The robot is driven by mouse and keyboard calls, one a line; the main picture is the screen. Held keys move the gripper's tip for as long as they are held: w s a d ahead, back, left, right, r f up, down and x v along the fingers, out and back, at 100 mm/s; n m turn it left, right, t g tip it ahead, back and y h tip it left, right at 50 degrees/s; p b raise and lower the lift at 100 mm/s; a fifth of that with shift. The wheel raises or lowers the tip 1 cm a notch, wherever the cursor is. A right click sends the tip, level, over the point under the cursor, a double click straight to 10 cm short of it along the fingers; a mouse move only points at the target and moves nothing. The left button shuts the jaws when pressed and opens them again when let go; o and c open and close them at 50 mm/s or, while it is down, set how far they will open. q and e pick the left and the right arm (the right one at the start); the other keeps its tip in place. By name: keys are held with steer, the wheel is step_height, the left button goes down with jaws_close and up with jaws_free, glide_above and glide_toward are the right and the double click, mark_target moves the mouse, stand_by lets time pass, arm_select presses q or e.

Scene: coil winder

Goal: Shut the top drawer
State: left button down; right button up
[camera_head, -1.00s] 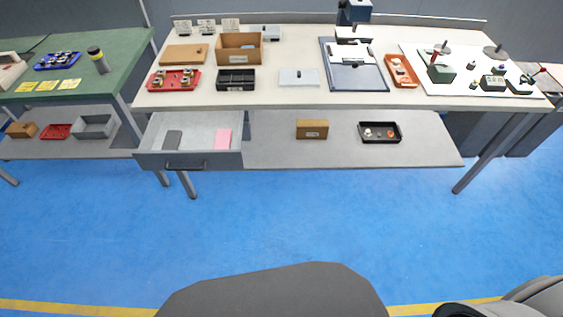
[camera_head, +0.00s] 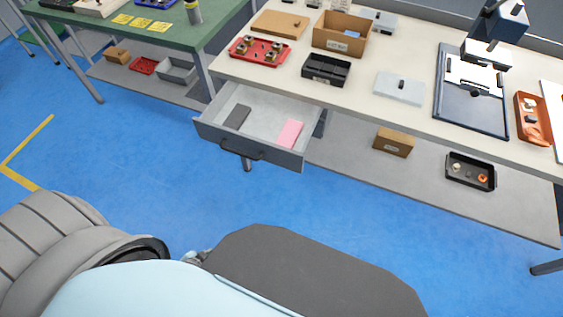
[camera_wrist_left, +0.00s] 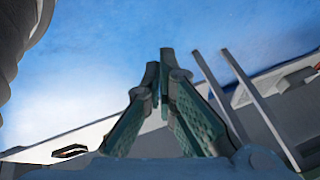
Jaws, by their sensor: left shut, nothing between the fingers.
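The top drawer (camera_head: 250,148) is grey and hangs open under the left end of the light workbench. Its dark handle (camera_head: 240,150) is on the front face. Inside lie a dark grey flat block (camera_head: 237,116) and a pink pad (camera_head: 289,133). In the left wrist view my left gripper (camera_wrist_left: 166,62) is shut and empty, with its fingertips together. In the head view my left arm is low at the left, well short of the drawer, and its fingers cannot be made out. My right gripper is not in view.
The workbench top (camera_head: 400,118) holds a red tray (camera_head: 259,48), a black bin (camera_head: 326,69) and a cardboard box (camera_head: 341,33). A lower shelf (camera_head: 350,166) carries a small brown box (camera_head: 394,142) and a black tray (camera_head: 470,171). The blue floor before the drawer is clear.

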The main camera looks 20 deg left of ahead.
mark_target(290, 164)
arm_select(q)
steer(key=w+a+r+m+t+h+b, duration=0.25)
steer(key=w+m+t+b, duration=0.2)
steer(key=w, duration=0.45)
steer(key=w+a+r+m+t+h+b, duration=0.1)
steer(key=w+a+r+m+t+b, duration=0.25)
steer(key=w, duration=0.55)
steer(key=w+d+r+m+h+b, duration=0.2)
steer(key=d+r+m+h+b, duration=0.8)
steer(key=m, duration=0.6)
steer(key=shift+n+h, duration=0.3)
steer(key=shift+h, duration=0.05)
steer(key=x, duration=0.4)
steer(key=w+a+x, duration=0.1)
steer(key=x, duration=0.7)
steer(key=shift+w, duration=0.55)
steer(key=shift+r, duration=0.1)
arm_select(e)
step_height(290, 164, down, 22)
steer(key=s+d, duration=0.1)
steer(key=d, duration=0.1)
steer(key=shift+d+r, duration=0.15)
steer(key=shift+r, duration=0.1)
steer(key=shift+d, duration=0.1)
